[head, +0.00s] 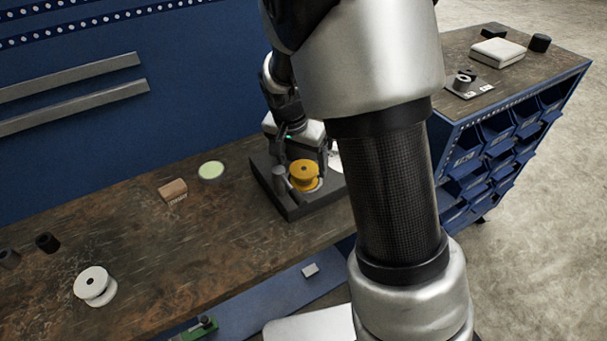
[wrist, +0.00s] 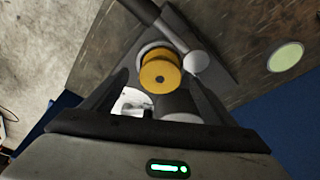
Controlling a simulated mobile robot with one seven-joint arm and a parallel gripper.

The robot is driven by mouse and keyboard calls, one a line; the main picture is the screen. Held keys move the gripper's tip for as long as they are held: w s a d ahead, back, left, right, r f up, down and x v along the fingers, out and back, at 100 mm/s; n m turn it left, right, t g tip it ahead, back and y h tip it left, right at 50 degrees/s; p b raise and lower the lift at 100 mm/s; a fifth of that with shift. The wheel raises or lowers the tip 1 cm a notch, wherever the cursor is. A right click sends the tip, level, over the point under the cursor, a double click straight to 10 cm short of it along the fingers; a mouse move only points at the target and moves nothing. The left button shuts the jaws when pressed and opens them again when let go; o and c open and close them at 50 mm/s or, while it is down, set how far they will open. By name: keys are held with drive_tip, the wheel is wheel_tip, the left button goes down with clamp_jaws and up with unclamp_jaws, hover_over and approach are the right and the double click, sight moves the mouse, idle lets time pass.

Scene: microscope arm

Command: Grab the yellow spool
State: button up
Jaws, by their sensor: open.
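The yellow spool (head: 304,174) sits on a dark grey microscope-like stand (head: 289,209) on the wooden bench, in the head view. In the wrist view the yellow spool (wrist: 160,72) is seen near the middle, with a grey post and knob of the stand (wrist: 196,62) right beside it. My gripper (head: 305,168) is at the spool in the head view. In the wrist view my gripper (wrist: 160,82) is open, with a dark finger to each side of the spool. I cannot tell whether the fingers touch it.
A white spool (head: 93,284), a small wooden block (head: 173,190) and a pale green disc (head: 211,170) stand on the bench (head: 190,240) to the left. A blue bin cabinet (head: 510,140) stands at the right. The blue wall (head: 180,80) is close behind.

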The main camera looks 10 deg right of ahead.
sight(304, 168)
drive_tip(key=x, duration=0.4)
drive_tip(key=shift+w+d+f, duration=0.15)
drive_tip(key=shift+w+f, duration=0.05)
drive_tip(key=shift+w, duration=0.05)
drive_tip(key=shift+c, duration=0.4)
drive_tip(key=c, duration=1.1)
drive_tip(key=shift+c, duration=0.4)
drive_tip(key=shift+r, duration=0.15)
